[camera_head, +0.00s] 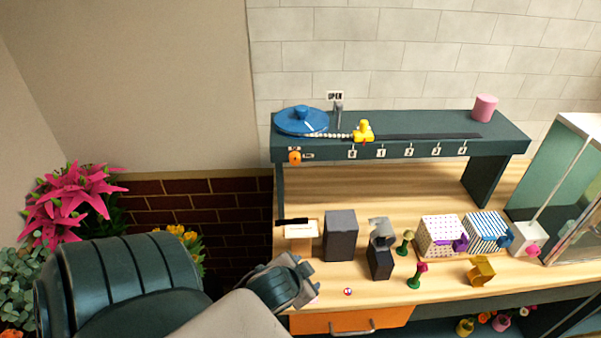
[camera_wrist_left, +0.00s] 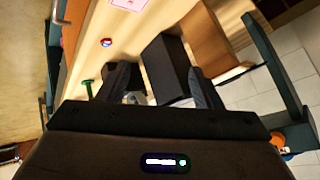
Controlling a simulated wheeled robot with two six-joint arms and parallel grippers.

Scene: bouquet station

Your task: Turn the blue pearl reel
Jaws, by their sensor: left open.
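The blue pearl reel (camera_head: 302,124) is a round disc with a raised knob, lying at the left end of the dark green raised shelf. A string of pearls (camera_head: 338,136) runs from it to a yellow slider piece (camera_head: 363,132) beside a numbered scale. My left gripper (camera_head: 308,275) is low at the bench's front left, well below and in front of the reel. In the left wrist view its two fingers (camera_wrist_left: 160,92) are apart with a dark grey block beyond them. The reel is not recognisable in that view. My right gripper is not seen.
Dark grey blocks (camera_head: 340,236), small green-stemmed pieces and patterned boxes (camera_head: 440,236) stand on the wooden bench under the shelf. A pink cylinder (camera_head: 485,108) sits at the shelf's right end. A glass case (camera_head: 560,190) stands at the right.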

